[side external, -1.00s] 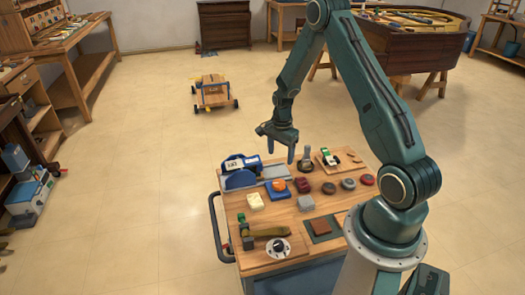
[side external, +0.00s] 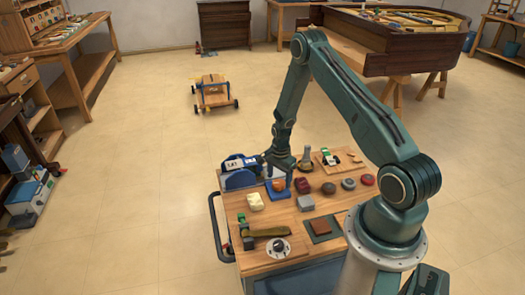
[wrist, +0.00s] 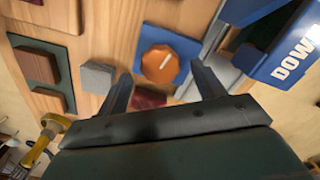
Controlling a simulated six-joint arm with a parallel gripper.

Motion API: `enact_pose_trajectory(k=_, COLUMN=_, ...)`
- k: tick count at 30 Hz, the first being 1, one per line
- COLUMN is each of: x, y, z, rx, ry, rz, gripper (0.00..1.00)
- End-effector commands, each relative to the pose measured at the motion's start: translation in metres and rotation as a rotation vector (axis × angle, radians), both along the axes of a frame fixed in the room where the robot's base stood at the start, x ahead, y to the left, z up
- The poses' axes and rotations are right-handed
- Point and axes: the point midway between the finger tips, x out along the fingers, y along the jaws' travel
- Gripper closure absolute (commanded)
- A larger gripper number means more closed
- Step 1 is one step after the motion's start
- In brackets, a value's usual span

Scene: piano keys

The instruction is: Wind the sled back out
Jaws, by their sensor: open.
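An orange round knob (wrist: 158,64) with a white pointer line sits on a blue plate (wrist: 183,44). It also shows in the side view (side external: 278,186). My gripper (wrist: 163,90) is open and empty, pointing down, with one finger on each side of the knob in the wrist view; I cannot tell whether they touch it. In the side view my gripper (side external: 279,177) is low over the bench top by the knob. A blue block lettered "DOWN" (wrist: 287,52) stands by a grey metal rail (wrist: 205,68). Which part is the sled is not clear.
A grey block (wrist: 97,77) and a dark red block (wrist: 148,98) are close to the knob.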

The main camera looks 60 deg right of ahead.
Motion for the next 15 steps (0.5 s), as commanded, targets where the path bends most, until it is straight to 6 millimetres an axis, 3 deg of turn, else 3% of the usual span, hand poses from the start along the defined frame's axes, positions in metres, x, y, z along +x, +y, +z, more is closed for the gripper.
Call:
enact_pose_trajectory(k=6, x=0.000, y=0.000, z=-0.017, rx=0.000, ry=0.000, rz=0.000, gripper=0.32)
enact_pose_trajectory(k=15, x=0.000, y=0.000, z=-0.021, rx=0.000, ry=-0.001, rz=0.000, gripper=0.32)
